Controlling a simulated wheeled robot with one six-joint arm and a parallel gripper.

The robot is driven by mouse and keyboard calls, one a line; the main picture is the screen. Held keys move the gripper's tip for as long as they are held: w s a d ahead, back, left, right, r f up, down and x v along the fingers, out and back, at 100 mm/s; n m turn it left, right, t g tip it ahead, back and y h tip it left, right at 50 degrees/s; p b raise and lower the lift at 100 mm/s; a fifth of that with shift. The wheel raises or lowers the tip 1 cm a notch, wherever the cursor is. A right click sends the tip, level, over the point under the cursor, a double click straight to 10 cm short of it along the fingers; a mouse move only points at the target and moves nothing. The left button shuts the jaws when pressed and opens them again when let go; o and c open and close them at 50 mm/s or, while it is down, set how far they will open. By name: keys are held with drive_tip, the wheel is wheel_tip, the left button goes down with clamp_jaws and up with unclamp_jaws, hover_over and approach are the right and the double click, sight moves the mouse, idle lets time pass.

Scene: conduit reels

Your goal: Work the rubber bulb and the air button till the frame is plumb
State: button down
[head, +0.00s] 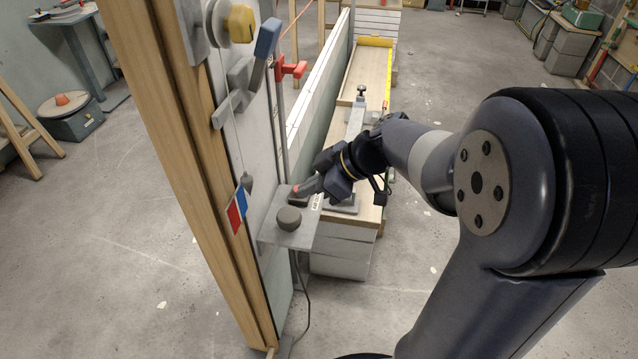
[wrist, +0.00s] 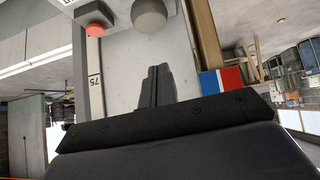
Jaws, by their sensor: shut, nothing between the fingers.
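The wooden frame (head: 185,150) stands tall at the left of the head view. A small plumb bob (head: 247,181) hangs on a thin string beside a red, white and blue plate (head: 236,209); the plate also shows in the wrist view (wrist: 221,82). The round grey rubber bulb (head: 289,218) sits on a small grey shelf (head: 283,239), and in the wrist view (wrist: 150,14) at the top. The red air button (wrist: 95,30) is beside it. My gripper (head: 300,189) is shut and empty near the button, its fingers (wrist: 157,70) apart from both controls in the wrist view.
A grey lever with a blue handle (head: 266,40), a yellow knob (head: 241,23) and a red clamp (head: 291,69) are on the frame above. Open floor (head: 100,250) is at left.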

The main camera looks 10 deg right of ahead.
sight(293, 217)
drive_tip(key=x, duration=0.4)
drive_tip(key=shift+f, duration=0.1)
drive_tip(key=f, duration=0.1)
drive_tip(key=f+b, duration=0.1)
drive_tip(key=f, duration=0.1)
drive_tip(key=shift+w+a+f, duration=0.15)
drive_tip(key=shift+a+f, duration=0.05)
drive_tip(key=shift+f, duration=0.5)
wheel_tip(293, 217, down, 2)
drive_tip(key=b, duration=0.4)
drive_tip(key=shift+f, duration=0.1)
